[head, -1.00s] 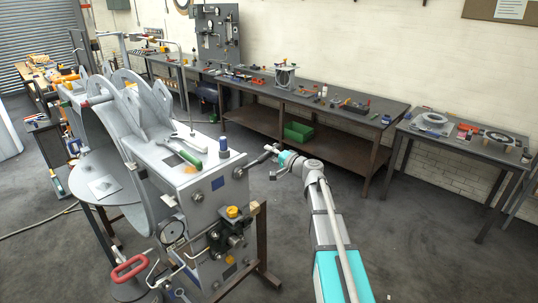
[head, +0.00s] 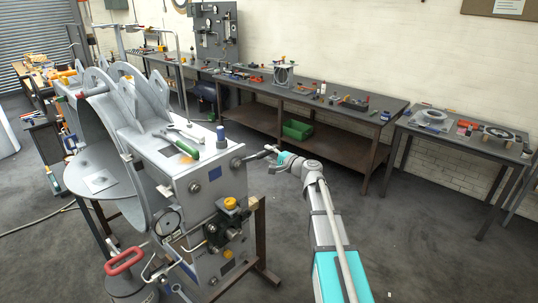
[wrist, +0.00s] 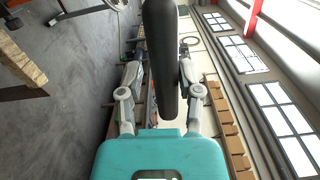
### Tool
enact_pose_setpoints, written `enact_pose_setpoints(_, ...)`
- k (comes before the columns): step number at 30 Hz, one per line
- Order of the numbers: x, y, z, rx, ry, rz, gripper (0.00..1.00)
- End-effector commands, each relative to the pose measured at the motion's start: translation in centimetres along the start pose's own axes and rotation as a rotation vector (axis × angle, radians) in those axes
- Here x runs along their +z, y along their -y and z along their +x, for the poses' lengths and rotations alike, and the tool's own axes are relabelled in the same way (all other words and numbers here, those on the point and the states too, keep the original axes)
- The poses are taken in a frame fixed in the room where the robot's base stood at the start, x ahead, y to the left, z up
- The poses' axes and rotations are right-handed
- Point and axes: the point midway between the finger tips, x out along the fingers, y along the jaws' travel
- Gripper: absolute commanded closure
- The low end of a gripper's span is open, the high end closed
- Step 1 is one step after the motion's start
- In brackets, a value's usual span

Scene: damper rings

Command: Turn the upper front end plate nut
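The grey machine (head: 205,190) stands left of centre in the head view, with its end plate facing front right. A dark round nut (head: 237,163) sits at the plate's upper right corner. My gripper (head: 278,154) is just right of it. A dark bar-like tool (head: 258,155) runs from my gripper towards the nut; whether its end touches the nut is too small to tell. The nut is not visible there.
A yellow-capped valve block (head: 230,220) juts out below the nut. A long workbench (head: 330,98) stands behind. Floor right of my arm is clear.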

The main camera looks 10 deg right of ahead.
Motion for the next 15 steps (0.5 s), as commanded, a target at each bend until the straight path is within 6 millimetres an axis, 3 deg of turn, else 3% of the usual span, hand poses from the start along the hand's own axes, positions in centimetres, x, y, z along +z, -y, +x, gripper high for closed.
enact_pose_setpoints(15,-0.01,-0.85,-0.04,0.001,-0.002,0.042,0.58)
